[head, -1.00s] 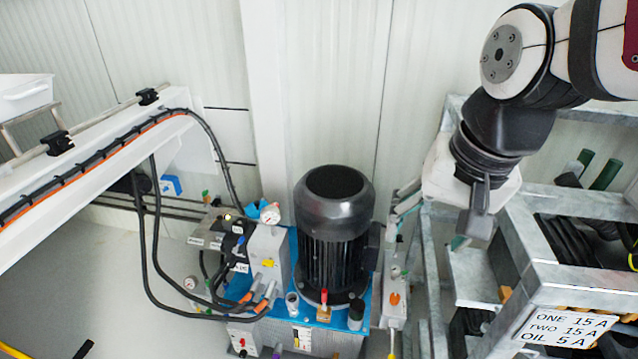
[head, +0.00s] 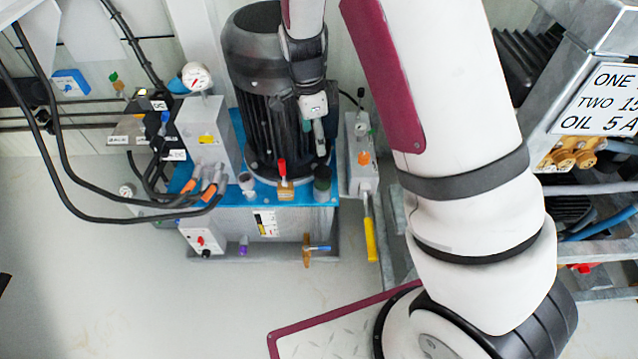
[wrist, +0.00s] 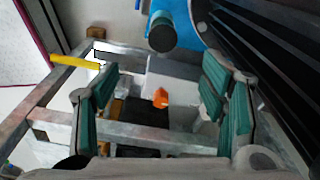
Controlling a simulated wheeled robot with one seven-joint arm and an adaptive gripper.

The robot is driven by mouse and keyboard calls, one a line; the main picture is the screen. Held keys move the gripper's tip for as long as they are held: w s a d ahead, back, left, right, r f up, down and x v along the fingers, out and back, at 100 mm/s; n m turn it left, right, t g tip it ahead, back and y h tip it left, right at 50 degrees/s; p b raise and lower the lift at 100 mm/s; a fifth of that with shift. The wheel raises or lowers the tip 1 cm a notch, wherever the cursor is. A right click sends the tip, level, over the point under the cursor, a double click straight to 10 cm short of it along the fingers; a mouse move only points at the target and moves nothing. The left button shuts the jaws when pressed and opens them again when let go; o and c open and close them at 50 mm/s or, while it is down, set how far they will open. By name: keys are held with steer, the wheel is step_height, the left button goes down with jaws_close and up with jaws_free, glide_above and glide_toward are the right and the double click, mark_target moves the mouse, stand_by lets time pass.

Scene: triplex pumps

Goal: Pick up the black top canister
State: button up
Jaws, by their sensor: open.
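The black top canister is a small dark cylinder (head: 322,184) at the front right corner of the blue plate, beside the large black motor. In the wrist view its round dark top (wrist: 161,37) shows at the upper middle, beyond the fingers. My gripper (head: 319,135) hangs in front of the motor's right side, just above the canister in the picture. In the wrist view its teal-padded fingers (wrist: 160,95) are wide apart with nothing held between them.
The black motor (head: 262,100) stands close to my gripper. A red-topped brass fitting (head: 283,178) and a grey cup (head: 246,184) stand left of the canister. A grey box with a yellow-handled lever (head: 369,235) is at right. A metal rack (head: 560,100) stands further right.

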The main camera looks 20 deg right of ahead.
mark_target(322, 171)
steer(key=shift+m, duration=0.3)
steer(key=f+b, duration=0.1)
steer(key=f, duration=0.2)
steer(key=f+b, duration=0.1)
steer(key=f, duration=0.3)
steer(key=d+f+b, duration=0.1)
steer(key=f, duration=0.3)
steer(key=shift+w+b, duration=0.2)
steer(key=shift+b, duration=0.1)
steer(key=shift+d+f+b, duration=0.25)
steer(key=shift+f+b, duration=0.5)
steer(key=shift+f, duration=0.6)
steer(key=shift+d+f+b, duration=0.2)
steer(key=shift+f+b, duration=0.55)
steer(key=shift+f, duration=0.6)
steer(key=shift+r, duration=0.1)
steer(key=c, duration=1.4)
steer(key=shift+r, duration=0.1)
